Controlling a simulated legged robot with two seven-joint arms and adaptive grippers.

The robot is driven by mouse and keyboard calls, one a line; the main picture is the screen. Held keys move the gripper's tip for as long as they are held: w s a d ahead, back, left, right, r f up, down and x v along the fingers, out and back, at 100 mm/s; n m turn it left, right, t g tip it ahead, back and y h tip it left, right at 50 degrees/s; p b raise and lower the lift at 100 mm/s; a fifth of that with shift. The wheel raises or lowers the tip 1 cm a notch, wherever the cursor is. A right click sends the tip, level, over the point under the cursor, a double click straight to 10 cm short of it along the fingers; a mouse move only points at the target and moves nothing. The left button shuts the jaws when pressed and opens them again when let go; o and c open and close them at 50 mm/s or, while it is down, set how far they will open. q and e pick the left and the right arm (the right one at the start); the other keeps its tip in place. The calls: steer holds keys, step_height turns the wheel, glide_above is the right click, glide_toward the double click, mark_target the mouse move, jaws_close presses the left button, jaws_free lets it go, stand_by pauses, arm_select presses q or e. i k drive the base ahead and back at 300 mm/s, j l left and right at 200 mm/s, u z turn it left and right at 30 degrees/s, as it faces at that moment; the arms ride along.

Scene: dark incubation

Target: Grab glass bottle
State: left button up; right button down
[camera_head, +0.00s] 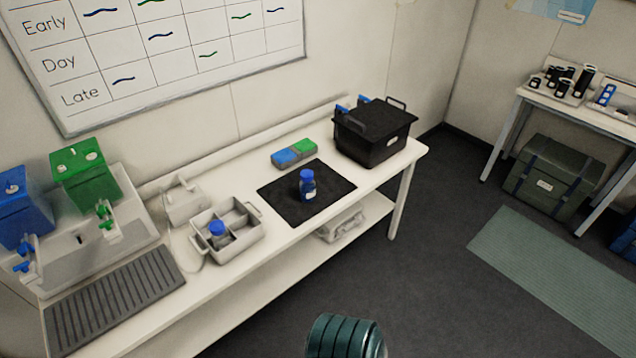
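A glass bottle (308,190) with a blue cap and a pale label stands upright on a black mat (280,202) on the white bench. A second blue cap (217,228) shows in a compartment of the grey divided caddy (245,245) to the left; the body below it is mostly hidden. Neither of my grippers can be made out in the head view.
A black lidded box (372,143) stands right of the mat, near the bench end. A blue and green block (294,153) lies behind the mat. Blue and green containers (85,175) and a ribbed dark tray (112,296) are at left. Floor (440,240) right of the bench is clear.

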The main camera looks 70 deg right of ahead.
mark_target(307, 189)
steer(key=z, duration=2.3)
steer(key=i+z, duration=0.5)
steer(key=i+j+z, duration=0.45)
steer(key=i, duration=0.2)
steer(key=i+l, duration=0.05)
steer(key=l, duration=0.05)
